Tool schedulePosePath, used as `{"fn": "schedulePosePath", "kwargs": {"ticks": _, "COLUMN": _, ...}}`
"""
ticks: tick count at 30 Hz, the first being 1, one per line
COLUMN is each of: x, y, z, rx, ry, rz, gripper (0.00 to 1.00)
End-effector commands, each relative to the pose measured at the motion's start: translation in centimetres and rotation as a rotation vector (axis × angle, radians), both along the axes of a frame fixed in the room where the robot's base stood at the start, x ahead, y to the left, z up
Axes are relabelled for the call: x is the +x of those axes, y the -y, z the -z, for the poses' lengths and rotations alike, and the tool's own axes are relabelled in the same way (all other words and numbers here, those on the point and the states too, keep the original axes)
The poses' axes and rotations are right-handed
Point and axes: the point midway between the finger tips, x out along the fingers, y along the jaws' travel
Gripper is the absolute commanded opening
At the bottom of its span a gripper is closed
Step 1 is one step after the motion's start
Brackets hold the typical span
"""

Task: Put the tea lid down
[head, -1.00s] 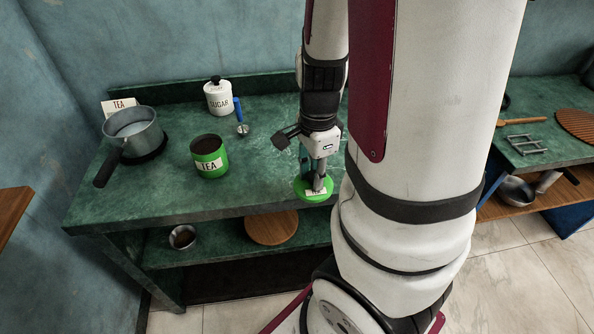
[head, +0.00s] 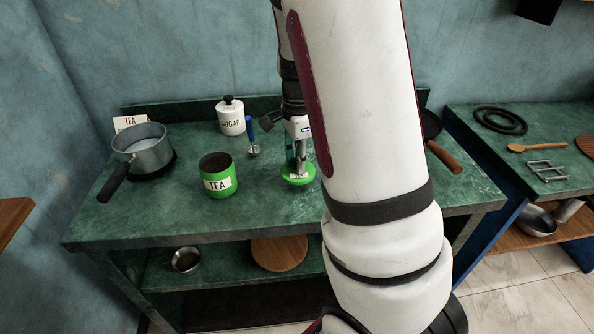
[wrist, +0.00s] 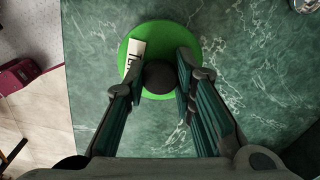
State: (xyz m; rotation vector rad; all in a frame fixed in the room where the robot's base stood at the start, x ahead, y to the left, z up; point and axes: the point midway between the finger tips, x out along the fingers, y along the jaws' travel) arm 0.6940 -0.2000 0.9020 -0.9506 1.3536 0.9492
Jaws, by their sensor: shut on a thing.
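The tea lid (head: 297,176) is a round green disc with a white label and a dark knob. In the wrist view the lid (wrist: 157,38) is below my fingers, over the green marbled counter. My gripper (head: 297,163) is shut on the lid's knob; its fingers (wrist: 160,76) are on either side of the knob. I cannot tell whether the lid touches the counter or is just above it. The open green tea tin (head: 218,177), with dark contents, stands to the left of the lid.
The counter (head: 185,222) is clear in front of the lid and tin. A saucepan (head: 146,150) stands at the left, a white sugar jar (head: 230,120) at the back, with a blue-handled tool (head: 252,140) beside it. A black pan (head: 440,155) is right of my arm.

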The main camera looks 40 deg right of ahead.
Motion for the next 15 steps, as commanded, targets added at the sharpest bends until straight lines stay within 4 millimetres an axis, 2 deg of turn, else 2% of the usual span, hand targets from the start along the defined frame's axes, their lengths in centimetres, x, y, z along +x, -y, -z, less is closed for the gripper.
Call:
{"fn": "schedulePosePath", "kwargs": {"ticks": 4, "x": 0.1, "y": 0.0, "z": 1.0, "rx": 0.001, "ry": -0.001, "rz": 0.001, "gripper": 0.0}}
{"fn": "schedulePosePath", "kwargs": {"ticks": 9, "x": 0.1, "y": 0.0, "z": 3.3, "rx": 0.001, "ry": -0.001, "rz": 0.001, "gripper": 0.0}}
{"fn": "schedulePosePath", "kwargs": {"ticks": 15, "x": 0.1, "y": 0.0, "z": 3.5, "rx": 0.001, "ry": 0.001, "rz": 0.0, "gripper": 0.0}}
